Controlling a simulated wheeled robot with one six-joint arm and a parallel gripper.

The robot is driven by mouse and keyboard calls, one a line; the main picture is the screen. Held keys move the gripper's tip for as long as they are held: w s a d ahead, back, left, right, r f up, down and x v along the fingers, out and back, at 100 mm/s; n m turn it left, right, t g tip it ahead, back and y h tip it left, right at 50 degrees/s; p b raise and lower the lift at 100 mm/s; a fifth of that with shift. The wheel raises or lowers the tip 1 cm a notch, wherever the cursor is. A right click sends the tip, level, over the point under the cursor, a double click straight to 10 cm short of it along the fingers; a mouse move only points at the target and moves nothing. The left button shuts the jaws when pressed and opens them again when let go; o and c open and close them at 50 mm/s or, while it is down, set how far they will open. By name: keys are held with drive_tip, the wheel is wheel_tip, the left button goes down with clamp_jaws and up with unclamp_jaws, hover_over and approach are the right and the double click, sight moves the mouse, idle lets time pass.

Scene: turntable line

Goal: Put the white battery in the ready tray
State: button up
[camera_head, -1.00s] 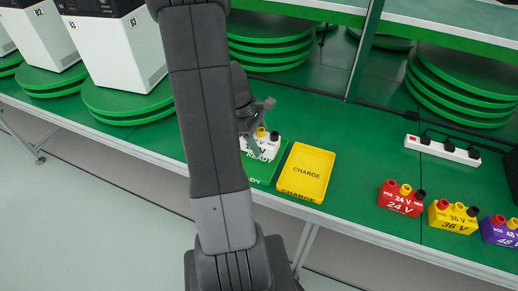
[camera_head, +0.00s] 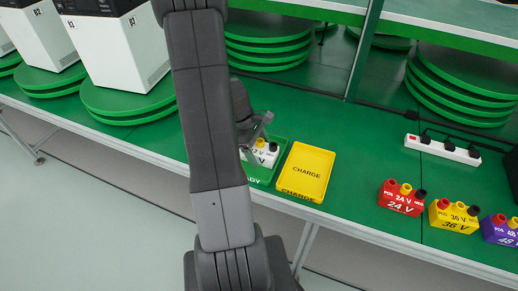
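The white battery (camera_head: 264,155), marked 12 V with yellow and dark terminals on top, shows just right of my arm. It is low in the green ready tray (camera_head: 278,159); whether it touches the tray floor I cannot tell. My gripper (camera_head: 257,136) is at the battery's upper left side, partly hidden behind my arm. It appears shut on the battery, though the finger contact is not clear. My arm hides the left part of the battery and the tray.
The yellow charge tray (camera_head: 306,172) stands empty, right of the ready tray. Red 24 V (camera_head: 401,202), yellow 36 V (camera_head: 452,222) and purple 48 V (camera_head: 499,234) batteries stand farther right. A white power strip (camera_head: 442,150) lies behind them. Green turntables (camera_head: 130,97) carry white boxes at left.

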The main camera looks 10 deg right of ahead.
sight(260, 144)
drive_tip(key=p+v, duration=0.1)
drive_tip(key=v, duration=1.1)
drive_tip(key=shift+r, duration=0.1)
drive_tip(key=x, duration=1.1)
drive_tip(key=shift+s+d+f+b, duration=0.1)
drive_tip(key=shift+f+b, duration=0.25)
drive_tip(key=shift+b, duration=0.05)
drive_tip(key=shift+r, duration=1.65)
drive_tip(key=shift+f, duration=0.1)
